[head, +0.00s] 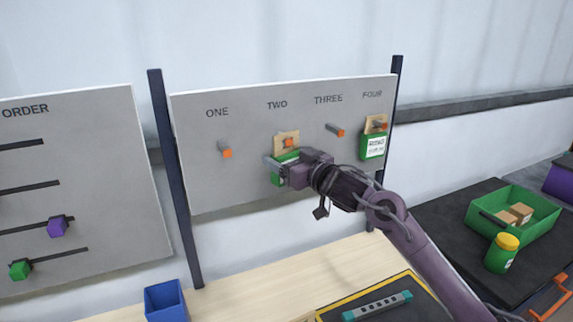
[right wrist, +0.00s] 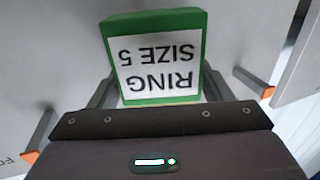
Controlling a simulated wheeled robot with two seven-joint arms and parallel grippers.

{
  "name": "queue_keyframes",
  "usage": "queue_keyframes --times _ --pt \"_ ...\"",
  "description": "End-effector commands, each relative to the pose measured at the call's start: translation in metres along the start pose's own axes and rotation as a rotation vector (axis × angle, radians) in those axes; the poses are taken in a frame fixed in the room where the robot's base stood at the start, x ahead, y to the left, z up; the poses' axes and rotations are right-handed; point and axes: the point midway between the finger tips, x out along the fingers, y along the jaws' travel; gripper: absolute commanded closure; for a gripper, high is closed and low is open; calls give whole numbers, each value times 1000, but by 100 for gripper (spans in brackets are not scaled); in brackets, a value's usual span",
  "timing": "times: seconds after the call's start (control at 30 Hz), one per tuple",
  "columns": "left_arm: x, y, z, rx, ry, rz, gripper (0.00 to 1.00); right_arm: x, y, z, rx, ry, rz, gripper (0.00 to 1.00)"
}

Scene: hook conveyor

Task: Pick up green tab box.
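A green box with a brown cardboard tab (head: 287,139) hangs by its tab on the peg under TWO. My right gripper (head: 277,170) is at this box and hides much of its body. In the right wrist view the green box (right wrist: 155,58) has a white label reading RING SIZE 5, upside down, and sits between the two fingers. Whether the fingers press on its sides cannot be told. Another green tab box (head: 373,145) hangs on the peg under FOUR. My left gripper is not in view.
Pegs ONE (head: 226,150) and THREE (head: 336,130) are empty. An order board (head: 80,170) at left carries a purple and a green marker. A blue bin (head: 166,300) stands below. A green crate (head: 530,208) and a yellow-lidded jar (head: 502,252) are at right.

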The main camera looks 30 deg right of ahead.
Motion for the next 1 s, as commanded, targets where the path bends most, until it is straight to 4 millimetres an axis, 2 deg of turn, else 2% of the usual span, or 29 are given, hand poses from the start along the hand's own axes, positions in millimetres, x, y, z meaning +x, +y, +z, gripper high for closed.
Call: queue_keyframes --times 0.03,0.2,0.27,0.53,0.73,0.87,1.0 --pt "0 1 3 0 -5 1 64 0 0 0 0 0 0 34" --pt "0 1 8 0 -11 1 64 0 0 0 0 0 0 56" --pt "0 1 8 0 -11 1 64 0 0 0 0 1 0 62" --pt "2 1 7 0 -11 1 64 0 0 -2 -1 2 1 62" --pt "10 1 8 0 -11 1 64 0 0 -16 -1 6 1 62" --pt "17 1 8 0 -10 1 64 -20 1 -11 -3 0 2 62" --pt "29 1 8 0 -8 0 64 -50 0 -10 -4 -2 1 62"
